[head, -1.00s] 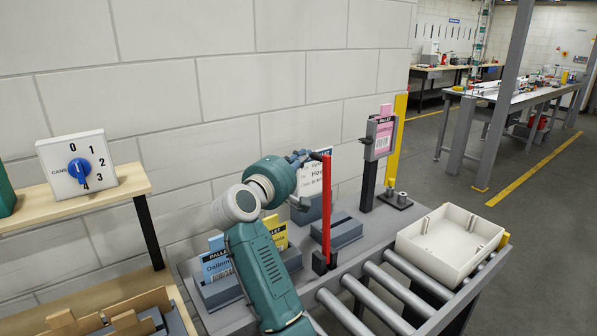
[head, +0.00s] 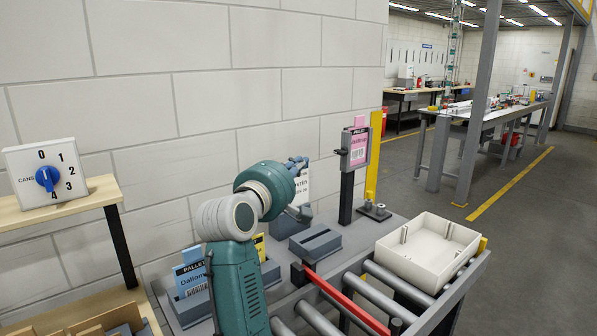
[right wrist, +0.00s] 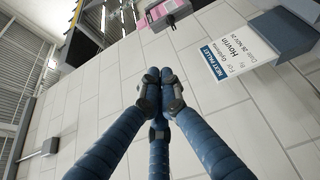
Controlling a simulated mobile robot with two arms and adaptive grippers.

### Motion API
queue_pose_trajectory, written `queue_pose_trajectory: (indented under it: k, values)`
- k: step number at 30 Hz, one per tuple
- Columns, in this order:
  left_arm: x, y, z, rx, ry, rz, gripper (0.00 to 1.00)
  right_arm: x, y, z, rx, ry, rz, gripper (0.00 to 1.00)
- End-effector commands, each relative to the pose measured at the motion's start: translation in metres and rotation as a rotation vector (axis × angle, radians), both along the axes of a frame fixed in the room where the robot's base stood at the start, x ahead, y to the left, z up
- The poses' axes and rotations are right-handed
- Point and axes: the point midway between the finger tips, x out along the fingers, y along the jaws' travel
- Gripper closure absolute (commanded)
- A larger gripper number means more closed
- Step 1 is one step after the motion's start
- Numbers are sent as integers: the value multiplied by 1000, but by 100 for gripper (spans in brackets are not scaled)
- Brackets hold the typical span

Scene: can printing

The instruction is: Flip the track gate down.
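The red track gate (head: 345,300) is a long bar lying down across the grey rollers at the near side of the bench. Its hinge end is at a small dark post (head: 299,275). My right gripper (head: 302,186) is above the bench, behind and above the hinge, apart from the bar. In the right wrist view, its blue fingers (right wrist: 160,80) meet at the tips with nothing between them. The gate does not show in the right wrist view. My left gripper is not in view.
A cream tray (head: 428,268) sits on the rollers at the right. A post with a pink pallet card (head: 358,153) and a yellow post (head: 374,155) stand behind. A white card (right wrist: 235,62) and grey card holders (head: 315,242) are near my gripper. A dial box (head: 46,174) is left.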

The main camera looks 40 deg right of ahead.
Motion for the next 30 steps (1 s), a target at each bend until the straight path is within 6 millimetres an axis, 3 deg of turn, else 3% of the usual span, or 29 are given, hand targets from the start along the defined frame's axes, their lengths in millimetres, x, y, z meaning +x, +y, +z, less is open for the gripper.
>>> queue_pose_trajectory:
  k: [6,12,18,30]
  values:
    - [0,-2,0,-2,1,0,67,1,0,45,2,-6,1,100]
    - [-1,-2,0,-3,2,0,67,1,0,75,2,-2,1,100]
    - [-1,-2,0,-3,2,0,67,2,-1,84,2,2,0,100]
    - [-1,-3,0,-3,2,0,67,2,-1,84,0,2,0,100]
